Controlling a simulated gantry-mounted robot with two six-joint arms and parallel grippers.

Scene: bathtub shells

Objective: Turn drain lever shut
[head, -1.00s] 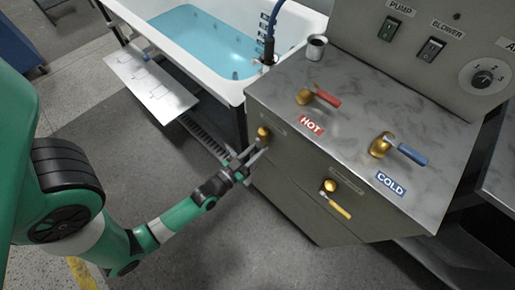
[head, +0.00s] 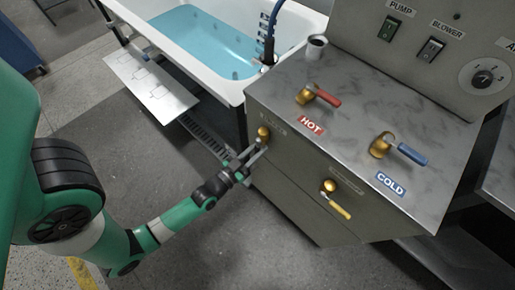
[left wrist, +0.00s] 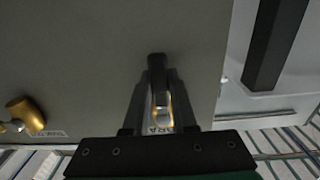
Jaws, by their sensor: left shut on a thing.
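The drain lever sits on the grey cabinet's front, at its upper left. Its brass valve (head: 263,132) shows in the head view just above my left gripper (head: 259,146). In the left wrist view a dark lever handle (left wrist: 157,68) stands between the fingers of my left gripper (left wrist: 160,85), with brass behind it. Part of a label beside it is covered by the gripper. The left gripper is shut on this handle. In the head view the fingers hide most of the handle, so its exact angle is hard to tell. My right gripper is in neither view.
A second brass valve with a yellow handle (head: 340,210) is on the cabinet front to the right. Red HOT (head: 327,98) and blue COLD (head: 412,154) levers are on the marble-like top (head: 370,75). A water-filled tub (head: 235,92) stands behind. The floor in front is clear.

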